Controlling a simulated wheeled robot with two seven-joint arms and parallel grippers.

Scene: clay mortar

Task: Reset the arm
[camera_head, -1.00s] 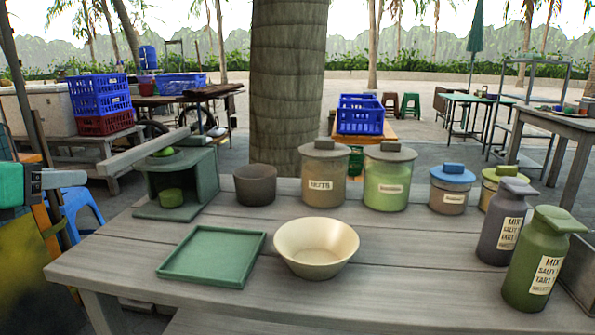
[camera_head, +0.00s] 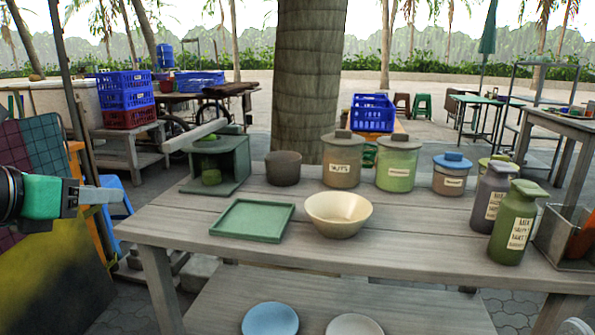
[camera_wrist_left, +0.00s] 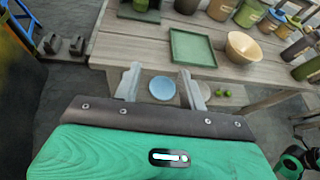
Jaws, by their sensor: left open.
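My left gripper (camera_head: 98,196) comes in from the left edge in the head view, off the left side of the wooden table (camera_head: 160,232). In the left wrist view its two fingers (camera_wrist_left: 160,82) are apart with nothing between them. Past the fingers lie the table's front edge and a blue plate (camera_wrist_left: 162,88) on a lower shelf.
On the table stand a green tray (camera_head: 253,221), a cream bowl (camera_head: 338,215), a dark pot (camera_head: 283,169), a green stand (camera_head: 236,170), several jars and a green bottle (camera_head: 511,225). The lower shelf (camera_head: 400,308) holds plates. Floor left of the table is partly open.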

